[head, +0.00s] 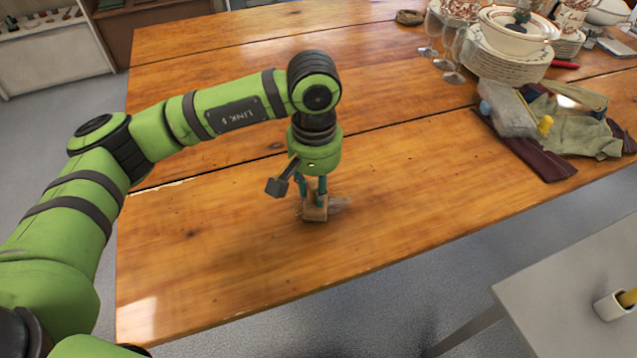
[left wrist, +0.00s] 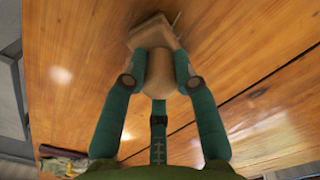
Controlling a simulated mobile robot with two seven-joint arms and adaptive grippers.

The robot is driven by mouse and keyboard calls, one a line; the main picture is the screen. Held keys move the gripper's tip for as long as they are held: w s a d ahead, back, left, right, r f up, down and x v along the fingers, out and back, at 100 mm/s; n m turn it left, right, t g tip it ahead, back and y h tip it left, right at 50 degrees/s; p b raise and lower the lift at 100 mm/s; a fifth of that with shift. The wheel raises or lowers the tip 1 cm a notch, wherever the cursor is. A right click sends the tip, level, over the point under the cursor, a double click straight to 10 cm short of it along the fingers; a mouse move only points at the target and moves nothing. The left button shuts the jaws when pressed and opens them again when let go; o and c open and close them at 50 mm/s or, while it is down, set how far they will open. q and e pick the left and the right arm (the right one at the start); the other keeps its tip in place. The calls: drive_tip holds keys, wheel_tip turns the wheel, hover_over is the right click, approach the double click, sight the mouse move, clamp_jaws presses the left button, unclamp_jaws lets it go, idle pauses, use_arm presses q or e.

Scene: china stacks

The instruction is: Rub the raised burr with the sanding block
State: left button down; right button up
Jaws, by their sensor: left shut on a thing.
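My left gripper (head: 313,191) points down at the wooden table (head: 220,250) and is shut on the sanding block (head: 315,213). In the left wrist view the block (left wrist: 150,32) is a tan wooden piece with a rounded grip (left wrist: 160,72) between my two teal fingers. The block sits at the table surface; I cannot tell whether it presses on it. A pale scuffed patch (head: 338,205) shows beside the block. A thin raised sliver, likely the burr (left wrist: 177,19), sticks out past the block's edge in the left wrist view. The block hides part of this spot. My right gripper is not in view.
Stacked plates (head: 507,67), a tureen (head: 518,30) and stemmed glasses (head: 452,76) stand at the back right. Cloths (head: 585,135) lie at the right edge. A grey side table (head: 575,270) is at the lower right. Bare wood surrounds the block.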

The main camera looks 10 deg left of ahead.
use_arm(q)
drive_tip(key=shift+f, duration=0.1)
drive_tip(key=shift+s+a, duration=0.35)
drive_tip(key=shift+a, duration=0.25)
drive_tip(key=shift+s+a+b, duration=0.4)
drive_tip(key=shift+a, duration=0.15)
drive_tip(key=shift+d, duration=0.1)
drive_tip(key=shift+r, duration=0.3)
wheel_tip(320, 180, up, 6)
drive_tip(key=shift+f+p, duration=0.25)
drive_tip(key=shift+p, duration=0.95)
